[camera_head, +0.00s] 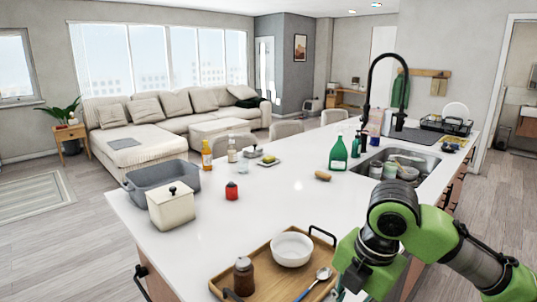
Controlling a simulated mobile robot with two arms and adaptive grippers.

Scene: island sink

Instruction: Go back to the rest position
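My green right arm (390,235) comes in from the lower right, bent above the near right end of the white island counter (265,215). Its gripper fingers cannot be made out; they are hidden behind the arm or below the picture's edge. My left arm and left gripper do not show.
A wooden tray (222,283) with a white bowl (291,249), brown bottle (244,277) and spoon (314,284) lies close to my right arm. A cream canister (171,206), grey basin (150,177) and green spray bottle (338,154) stand farther off. The sink (425,158) holds dishes.

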